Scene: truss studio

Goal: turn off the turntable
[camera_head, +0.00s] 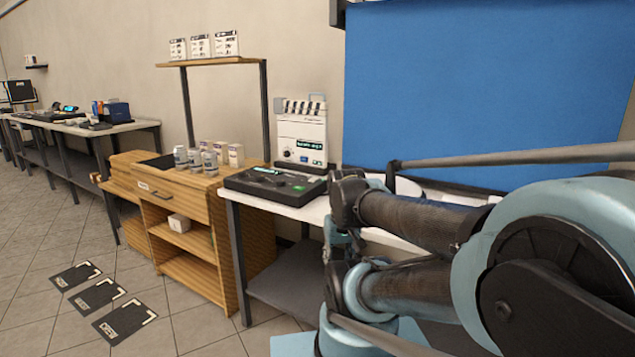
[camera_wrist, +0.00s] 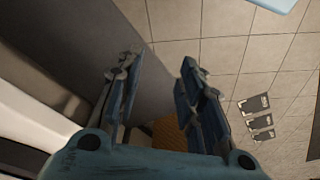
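A black, flat control box (camera_head: 275,185) with a small lit display, a dark knob and a green button sits on the white table's left end in the head view. I cannot tell if it belongs to the turntable. No clear turntable platter shows; my arm hides much of the table. My gripper (camera_wrist: 160,65) has its two blue fingers spread apart with nothing between them in the wrist view, above the floor beside a grey surface. In the head view my arm reaches along the table's front, right of the control box.
A white device (camera_head: 301,137) with a lit display stands behind the control box. A wooden cabinet (camera_head: 185,220) with several cans stands left of the table. A blue backdrop (camera_head: 490,80) hangs behind. Dark floor mats (camera_head: 98,293) lie on open tiled floor.

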